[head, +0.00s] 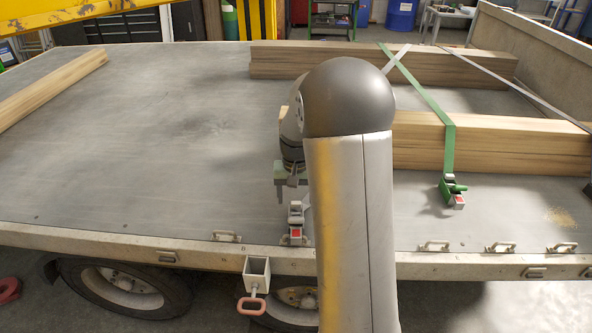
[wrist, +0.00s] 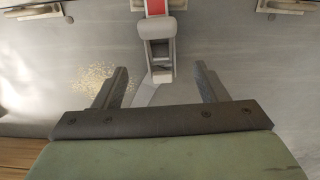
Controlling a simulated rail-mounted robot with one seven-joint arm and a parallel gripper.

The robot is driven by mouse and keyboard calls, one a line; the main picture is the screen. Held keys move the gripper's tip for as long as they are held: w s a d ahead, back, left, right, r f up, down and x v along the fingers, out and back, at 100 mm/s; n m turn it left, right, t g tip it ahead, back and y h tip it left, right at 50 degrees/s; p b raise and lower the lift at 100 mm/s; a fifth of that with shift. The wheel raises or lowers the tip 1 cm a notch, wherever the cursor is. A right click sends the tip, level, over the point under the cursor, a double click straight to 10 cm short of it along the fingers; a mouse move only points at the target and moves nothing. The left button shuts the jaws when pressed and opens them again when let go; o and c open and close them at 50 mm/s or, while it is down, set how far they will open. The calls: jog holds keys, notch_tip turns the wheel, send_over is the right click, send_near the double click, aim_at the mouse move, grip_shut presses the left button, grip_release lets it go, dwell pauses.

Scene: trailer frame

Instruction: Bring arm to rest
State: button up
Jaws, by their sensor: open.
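My gripper (head: 292,198) hangs above the trailer deck near its front edge, partly behind my own arm. In the wrist view its two dark fingers (wrist: 162,72) are spread apart with nothing held between them. A grey ratchet buckle (head: 296,216) with a red part sits just below the gripper at the deck edge. In the wrist view the buckle (wrist: 158,48) shows ahead, in line with the gap between the fingers. I cannot tell how much clearance there is. A grey strap runs back from it and is partly hidden by the gripper.
Timber beams (head: 420,143) lie on the right of the deck (head: 170,140), with a green strap (head: 449,140) and green ratchet (head: 453,190) over them. Another beam (head: 50,90) lies far left. Metal lashing handles (head: 226,237) line the front edge. The deck's left middle is clear.

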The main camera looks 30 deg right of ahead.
notch_tip(320, 180, up, 9)
jog(key=s+a+r+n+p, duration=0.2)
jog(key=s+a, duration=0.5)
jog(key=s, duration=0.5)
jog(key=s+a+r+n+p, duration=0.2)
jog(key=s+a, duration=0.6)
jog(key=s, duration=0.4)
jog(key=shift+s+a+n+p, duration=0.25)
jog(key=shift+s+n+p, duration=0.05)
jog(key=shift+n+p, duration=0.65)
